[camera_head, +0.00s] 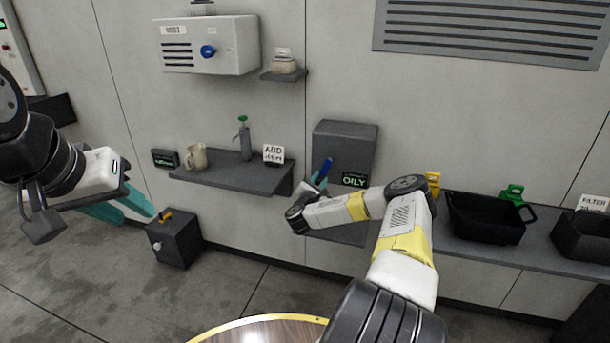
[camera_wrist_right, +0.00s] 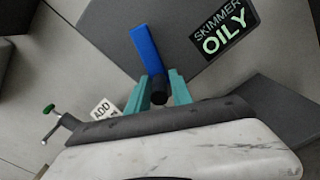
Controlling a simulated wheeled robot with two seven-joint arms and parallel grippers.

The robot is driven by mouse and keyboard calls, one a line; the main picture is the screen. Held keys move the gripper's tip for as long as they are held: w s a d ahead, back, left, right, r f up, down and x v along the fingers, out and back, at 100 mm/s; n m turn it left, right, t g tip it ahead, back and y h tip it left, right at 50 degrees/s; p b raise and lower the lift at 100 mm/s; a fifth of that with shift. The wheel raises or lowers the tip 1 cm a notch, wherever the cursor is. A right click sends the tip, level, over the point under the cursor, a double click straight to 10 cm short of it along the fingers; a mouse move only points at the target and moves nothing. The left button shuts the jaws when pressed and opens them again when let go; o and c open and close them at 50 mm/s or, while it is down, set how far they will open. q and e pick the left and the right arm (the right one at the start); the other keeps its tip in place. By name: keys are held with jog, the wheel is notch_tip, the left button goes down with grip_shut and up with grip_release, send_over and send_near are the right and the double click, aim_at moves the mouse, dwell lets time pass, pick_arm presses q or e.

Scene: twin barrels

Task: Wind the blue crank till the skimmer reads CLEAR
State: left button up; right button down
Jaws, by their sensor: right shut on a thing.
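The skimmer is a grey box (camera_head: 345,145) on the wall. Its small dark display (camera_head: 355,180) reads OILY in green; the same display in the right wrist view (camera_wrist_right: 224,35) reads SKIMMER OILY. The blue crank (camera_head: 325,169) sticks up at the box's left side, and its blue arm (camera_wrist_right: 146,48) shows clearly in the right wrist view. My right gripper (camera_wrist_right: 161,90) is shut on the crank's dark handle (camera_wrist_right: 159,84), with a teal finger on each side. My left gripper (camera_head: 136,212) hangs at the left, away from the skimmer, its teal fingers apart and empty.
A shelf (camera_head: 230,178) left of the skimmer holds a beige mug (camera_head: 196,157), a green-topped pump (camera_head: 245,140) and an ADD card (camera_head: 273,153). A black tub (camera_head: 485,220) stands on the right-hand shelf. A dark box (camera_head: 173,240) is below the left shelf.

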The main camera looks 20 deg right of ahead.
aim_at(318, 185)
jog(key=shift+s+d, duration=0.1)
jog(key=shift+d, duration=0.2)
jog(key=c, duration=1.3)
grip_release()
jog(key=shift+s+d, duration=0.1)
jog(key=shift+a, duration=0.2)
jog(key=shift+a, duration=0.1)
jog(key=v, duration=0.7)
jog(key=shift+s+a, duration=0.1)
jog(key=shift+s, duration=0.2)
